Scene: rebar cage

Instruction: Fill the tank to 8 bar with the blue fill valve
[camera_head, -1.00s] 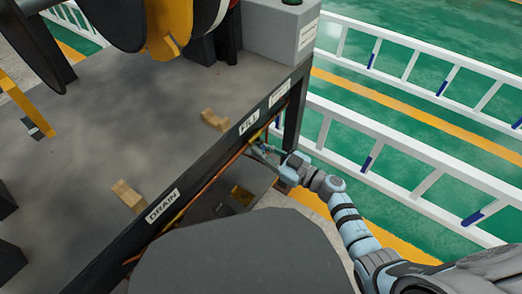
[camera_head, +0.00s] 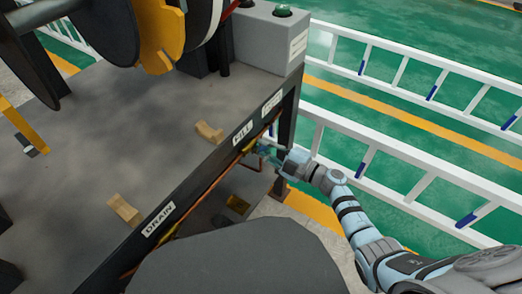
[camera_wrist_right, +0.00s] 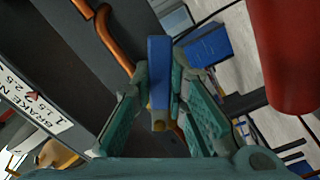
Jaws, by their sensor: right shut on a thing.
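The blue fill valve handle (camera_wrist_right: 158,72) stands between the two fingers of my right gripper (camera_wrist_right: 161,88) in the right wrist view. The fingers are shut on it, one on each side. In the head view, my right gripper (camera_head: 266,154) is at the front edge of the dark frame, just below and right of the FILL label (camera_head: 243,133); the handle itself is too small to make out there. The DRAIN label (camera_head: 159,219) is farther left along the same edge. No pressure reading is legible. My left gripper is not in view.
Copper-coloured pipe (camera_wrist_right: 113,38) runs beside the handle in the wrist view. A large red cylinder (camera_wrist_right: 285,50) is close at upper right. In the head view, a grey box (camera_head: 270,42) with a green button stands on the frame's far corner. White railings (camera_head: 400,150) lie to the right.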

